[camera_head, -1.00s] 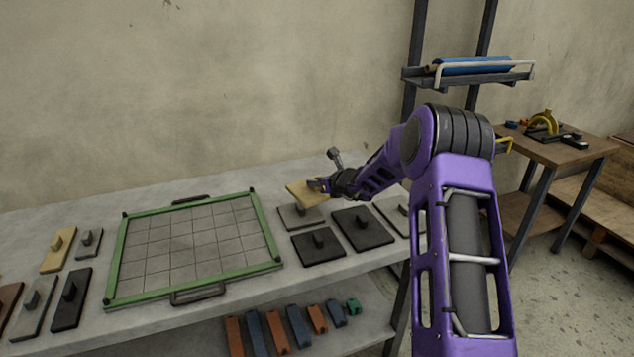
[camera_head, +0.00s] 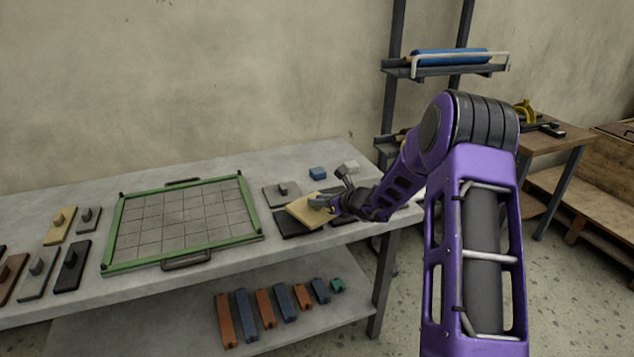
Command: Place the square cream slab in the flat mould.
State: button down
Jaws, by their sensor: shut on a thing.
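The square cream slab (camera_head: 303,212) is held in my gripper (camera_head: 326,202), to the right of the mould. The slab is slightly tilted and above a dark square slab (camera_head: 290,226), which it partly hides. My gripper is shut on the cream slab, and the fingertips are small in this view. The flat mould (camera_head: 182,222) is a green-framed tray with a grey gridded floor, lying on the grey table. Its floor is empty. The slab is apart from the mould.
A grey slab with a knob (camera_head: 281,194) lies just behind the held slab. Several knobbed slabs, including a cream oblong one (camera_head: 60,226), lie left of the mould. Small blue (camera_head: 317,174) and pale (camera_head: 351,167) blocks sit at the back right.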

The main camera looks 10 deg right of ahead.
jog(key=s+f+n+g+y, duration=0.1)
jog(key=s+f, duration=0.3)
jog(key=s, duration=0.7)
jog(key=s+f+n+g+y, duration=0.2)
jog(key=s+f+n+y, duration=0.1)
jog(key=s, duration=0.8)
jog(key=shift+s+a+f+n, duration=0.3)
jog(key=shift+s+f+n, duration=0.1)
jog(key=shift+f, duration=0.15)
jog(key=shift+a, duration=0.15)
